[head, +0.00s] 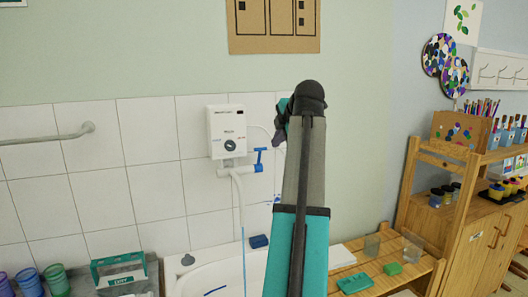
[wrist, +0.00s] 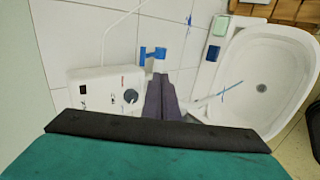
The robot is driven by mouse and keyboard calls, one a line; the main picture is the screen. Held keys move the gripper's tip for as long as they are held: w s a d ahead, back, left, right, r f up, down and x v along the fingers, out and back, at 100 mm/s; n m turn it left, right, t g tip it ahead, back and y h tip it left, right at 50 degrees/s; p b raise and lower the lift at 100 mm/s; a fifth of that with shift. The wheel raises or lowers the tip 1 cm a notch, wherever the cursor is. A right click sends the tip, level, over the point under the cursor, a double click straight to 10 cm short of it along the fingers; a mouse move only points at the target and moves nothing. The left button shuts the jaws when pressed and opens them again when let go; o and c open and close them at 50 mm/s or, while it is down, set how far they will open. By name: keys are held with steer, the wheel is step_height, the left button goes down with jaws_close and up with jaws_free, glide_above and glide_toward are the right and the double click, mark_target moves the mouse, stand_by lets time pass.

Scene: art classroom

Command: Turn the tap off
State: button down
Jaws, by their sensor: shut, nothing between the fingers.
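The tap (head: 246,169) is a white pipe fitting under a white wall heater (head: 226,131). Its blue handle (head: 260,156) stands up from the pipe with a short bar on top. The handle also shows in the wrist view (wrist: 152,53), just beyond the fingertips. A thin pale-blue stream runs from the spout to the white sink (head: 205,280); it shows in the wrist view (wrist: 222,95) too. My gripper (wrist: 160,76) is shut and empty, its dark fingers pointing toward the handle. Whether they touch it is unclear. In the head view the gripper is mostly hidden behind my arm.
A blue sponge (head: 259,241) lies on the sink's back rim. A wooden bench (head: 400,278) with clear cups and green blocks is at right, beside a wooden cabinet (head: 467,220). Coloured cups (head: 56,280) stand at lower left. A rail (head: 60,137) is on the wall.

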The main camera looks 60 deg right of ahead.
steer(key=p, duration=0.4)
glide_toward(265, 148)
steer(key=shift+w+d+f, duration=0.15)
steer(key=shift+w+f, duration=0.55)
steer(key=shift+f, duration=0.2)
steer(key=shift+w+d+f, duration=0.15)
steer(key=shift+w+f, duration=0.55)
steer(key=shift+f, duration=0.15)
steer(key=shift+w+d+f, duration=0.2)
steer(key=shift+w+f, duration=0.5)
steer(key=shift+f, duration=0.2)
